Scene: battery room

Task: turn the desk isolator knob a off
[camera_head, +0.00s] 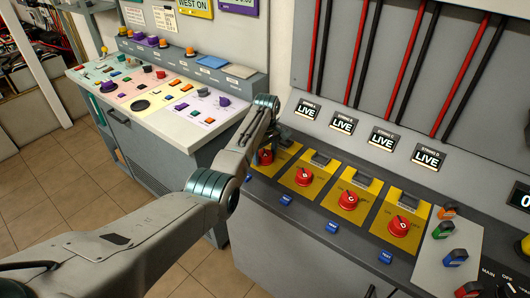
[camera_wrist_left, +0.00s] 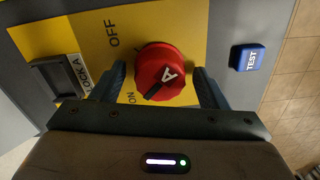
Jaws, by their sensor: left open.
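Isolator knob A (camera_wrist_left: 166,66) is a round red knob marked A on a yellow plate (camera_wrist_left: 85,38). Its dark pointer mark is toward the ON label (camera_wrist_left: 131,98); the OFF label (camera_wrist_left: 112,30) is farther up. In the head view, knob A (camera_head: 264,157) is the leftmost red knob, partly hidden by my arm. My left gripper (camera_wrist_left: 160,79) is open, with one finger on each side of the knob and a visible gap to each. In the head view, the left gripper (camera_head: 268,142) is over this knob, mostly hidden. My right gripper is not in view.
More red knobs (camera_head: 304,176) on yellow plates run to the right along the desk, with blue TEST buttons (camera_head: 286,199) in front. A blue TEST button (camera_wrist_left: 248,58) is right of the gripper. LIVE signs (camera_head: 343,123) stand behind. A control console (camera_head: 165,85) is at left.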

